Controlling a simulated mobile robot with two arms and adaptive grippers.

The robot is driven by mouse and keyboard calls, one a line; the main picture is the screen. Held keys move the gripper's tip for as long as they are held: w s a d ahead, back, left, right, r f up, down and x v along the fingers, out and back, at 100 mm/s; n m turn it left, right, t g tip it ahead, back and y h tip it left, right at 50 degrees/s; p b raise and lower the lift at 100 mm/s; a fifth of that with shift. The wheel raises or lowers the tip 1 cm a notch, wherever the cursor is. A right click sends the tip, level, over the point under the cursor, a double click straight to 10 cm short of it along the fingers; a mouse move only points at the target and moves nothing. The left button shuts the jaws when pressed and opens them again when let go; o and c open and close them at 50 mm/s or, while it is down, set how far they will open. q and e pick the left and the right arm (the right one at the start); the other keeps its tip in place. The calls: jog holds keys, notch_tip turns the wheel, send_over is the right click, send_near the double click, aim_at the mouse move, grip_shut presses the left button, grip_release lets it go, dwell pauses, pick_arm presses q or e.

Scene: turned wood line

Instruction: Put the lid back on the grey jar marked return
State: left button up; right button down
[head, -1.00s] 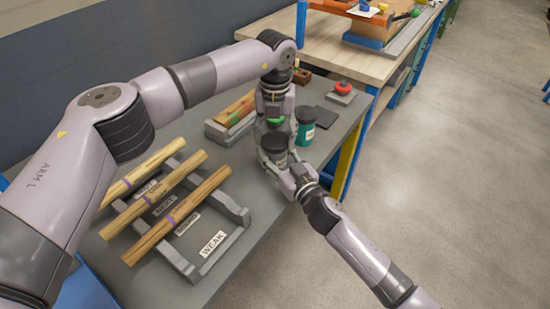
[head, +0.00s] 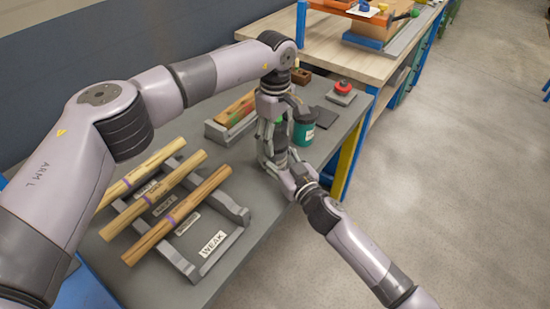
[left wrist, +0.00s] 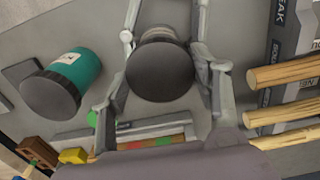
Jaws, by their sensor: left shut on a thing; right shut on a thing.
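A grey jar (left wrist: 156,34) stands upright between my two grippers, with a dark round lid (left wrist: 160,70) at its top. My left gripper (head: 271,150) comes down from above and is shut on the lid, its fingers on either side of it in the left wrist view. My right gripper (head: 287,168) reaches in from the lower right and is shut on the jar. The fingers hide most of the jar (head: 281,158) in the head view. No marking on it is readable. I cannot tell whether the lid is fully seated.
A teal jar (head: 304,127) with a dark lid stands close by, also in the left wrist view (left wrist: 75,72). A rack (head: 240,214) with several wooden rods lies to the left. A tray (head: 215,128) and a red button (head: 343,87) are behind.

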pick_arm(q)
jog(key=shift+m, duration=0.9)
jog(key=o, duration=1.3)
jog(key=shift+c, duration=0.2)
jog(key=shift+r, duration=2.25)
jog(key=shift+c, duration=0.2)
